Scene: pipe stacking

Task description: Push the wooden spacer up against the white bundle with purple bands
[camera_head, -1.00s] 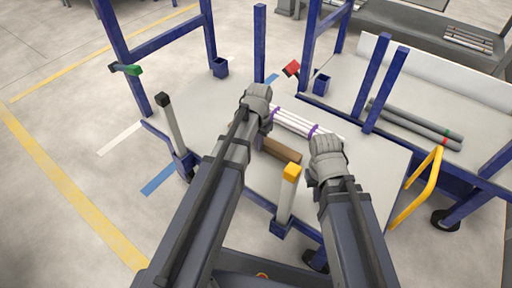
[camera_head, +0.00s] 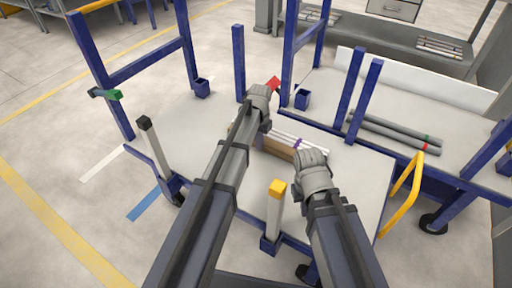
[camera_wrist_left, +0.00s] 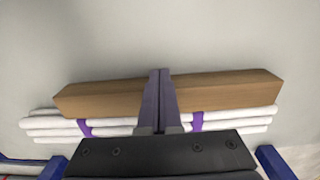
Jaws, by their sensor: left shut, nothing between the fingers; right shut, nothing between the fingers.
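The brown wooden spacer (camera_head: 279,148) lies on the cart deck alongside the white bundle with purple bands (camera_head: 287,134). In the left wrist view, the spacer (camera_wrist_left: 95,97) lies along the bundle (camera_wrist_left: 240,119) with no clear gap between them. My left gripper (camera_head: 260,106) is over them in the head view, partly hiding both. In the left wrist view its shut, empty fingers (camera_wrist_left: 161,74) cross the bundle and spacer, tips at the spacer's side away from the bundle. Contact is unclear. My right gripper (camera_head: 313,162) is shut and empty, right of the spacer's end.
Blue posts (camera_head: 239,62) stand around the deck. A yellow-topped post (camera_head: 275,208) stands at its near edge, between my arms. A black-topped post (camera_head: 152,148) is at left. Grey pipes (camera_head: 390,134) lie on the surface at right. The deck's left part (camera_head: 190,125) is clear.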

